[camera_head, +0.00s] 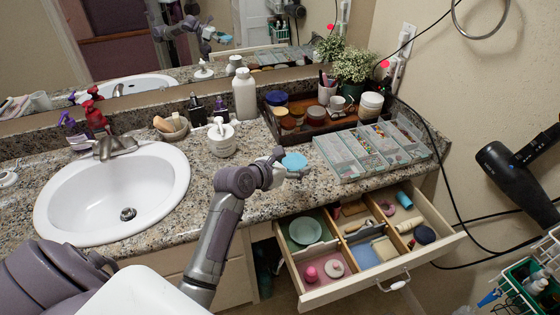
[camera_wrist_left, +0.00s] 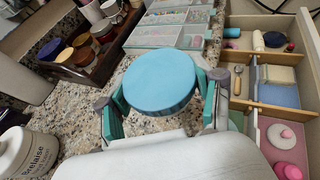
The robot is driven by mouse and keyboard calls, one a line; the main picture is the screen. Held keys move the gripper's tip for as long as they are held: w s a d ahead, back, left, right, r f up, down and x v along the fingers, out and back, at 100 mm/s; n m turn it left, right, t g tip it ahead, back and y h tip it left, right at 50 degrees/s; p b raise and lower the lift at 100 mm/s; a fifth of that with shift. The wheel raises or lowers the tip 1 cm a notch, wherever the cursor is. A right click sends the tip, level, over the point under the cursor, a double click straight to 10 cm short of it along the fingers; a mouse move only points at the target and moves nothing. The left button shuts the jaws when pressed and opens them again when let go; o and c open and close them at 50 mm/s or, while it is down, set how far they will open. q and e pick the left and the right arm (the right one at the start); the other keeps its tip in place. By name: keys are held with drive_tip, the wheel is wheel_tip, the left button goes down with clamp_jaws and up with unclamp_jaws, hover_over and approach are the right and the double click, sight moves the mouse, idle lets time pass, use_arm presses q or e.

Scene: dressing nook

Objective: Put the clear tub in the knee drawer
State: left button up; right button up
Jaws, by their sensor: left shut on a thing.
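The tub shows as a round light-blue lid (camera_head: 294,160) over the counter, left of the clear organiser trays. It also fills the space between the finger pads in the left wrist view (camera_wrist_left: 160,82); its walls are mostly hidden under the lid. My left gripper (camera_head: 288,166) is shut on the tub, with a pad on each side. I cannot tell whether the tub touches the counter. The knee drawer (camera_head: 352,290) is pulled open below the counter, at lower right of the gripper. My right gripper is not in view.
Wooden dividers split the drawer; it holds a green dish (camera_head: 305,231), pink items, a blue cylinder (camera_head: 404,200) and other items. Organiser trays (camera_head: 371,150) and a dark tray of jars (camera_head: 272,124) stand nearby. A white bottle (camera_head: 244,94) and sink (camera_head: 112,195) are left. A hair dryer (camera_head: 515,180) hangs right.

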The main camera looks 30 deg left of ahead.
use_arm(q)
drive_tip(key=shift+s+d+r, duration=0.2)
drive_tip(key=shift+d+r, duration=0.25)
drive_tip(key=shift+d, duration=0.25)
drive_tip(key=s+d+r+m+g+h, duration=0.2)
drive_tip(key=s+d+r+m+h, duration=0.1)
drive_tip(key=s, duration=0.5)
drive_tip(key=s+d+r+m+g+h, duration=0.3)
drive_tip(key=s+d+r+m+h, duration=0.1)
drive_tip(key=s, duration=0.5)
drive_tip(key=shift+s+d+r+m+h, duration=0.15)
drive_tip(key=shift+d+r+m+h, duration=0.15)
drive_tip(key=shift+r+m+h, duration=0.25)
drive_tip(key=shift+f+g, duration=0.2)
drive_tip(key=shift+g, duration=0.1)
